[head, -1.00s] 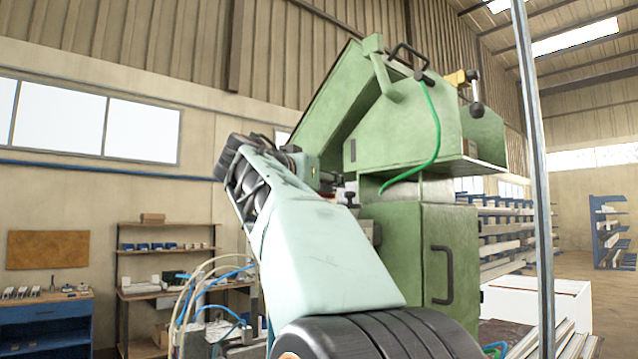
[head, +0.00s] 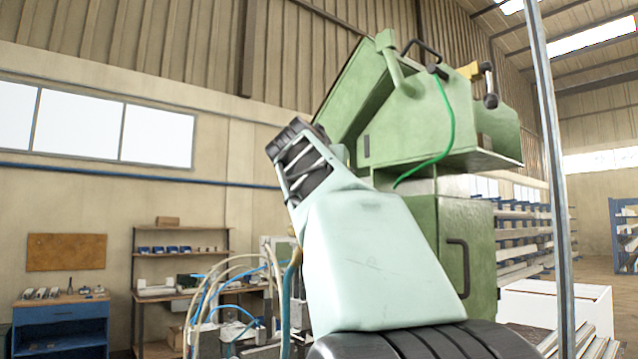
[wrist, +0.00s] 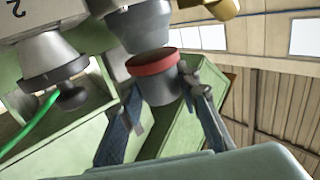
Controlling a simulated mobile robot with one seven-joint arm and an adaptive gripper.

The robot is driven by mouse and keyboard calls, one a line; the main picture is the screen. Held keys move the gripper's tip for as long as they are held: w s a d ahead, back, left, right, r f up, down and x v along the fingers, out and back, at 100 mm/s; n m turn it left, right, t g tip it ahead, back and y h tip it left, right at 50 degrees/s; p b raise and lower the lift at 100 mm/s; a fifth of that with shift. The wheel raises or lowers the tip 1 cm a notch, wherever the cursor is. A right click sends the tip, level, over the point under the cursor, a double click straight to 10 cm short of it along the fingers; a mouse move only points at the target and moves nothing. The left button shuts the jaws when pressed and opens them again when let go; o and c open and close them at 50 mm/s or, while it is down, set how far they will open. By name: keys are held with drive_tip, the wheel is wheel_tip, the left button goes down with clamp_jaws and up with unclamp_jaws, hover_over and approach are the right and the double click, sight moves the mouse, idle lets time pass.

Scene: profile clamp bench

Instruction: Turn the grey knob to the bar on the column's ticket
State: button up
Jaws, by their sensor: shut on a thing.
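A grey knob (wrist: 160,90) with a red band is in the middle of the wrist view, under a grey conical housing (wrist: 140,25). My gripper (wrist: 163,84) has one finger on each side of the knob and is shut on it. No bar or pointer mark can be made out on the knob. A pale panel (wrist: 35,18) with a dark figure "2" shows at the top left; I cannot tell whether it is part of the ticket.
A dark knob (wrist: 72,97) on a second conical housing (wrist: 52,58) is close to the left of the gripper. A brass-coloured part (wrist: 222,8) is at upper right. A green hose (head: 447,130) hangs on the machine; a metal post (head: 556,180) stands to the right.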

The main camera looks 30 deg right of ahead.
drive_tip(key=shift+n+t+y, duration=0.3)
drive_tip(key=shift+t+y, duration=0.1)
drive_tip(key=shift+t, duration=0.1)
drive_tip(key=o, duration=1.2)
drive_tip(key=shift+w+m+g+h, duration=0.15)
drive_tip(key=shift+m+g+h, duration=0.25)
drive_tip(key=shift+g, duration=0.1)
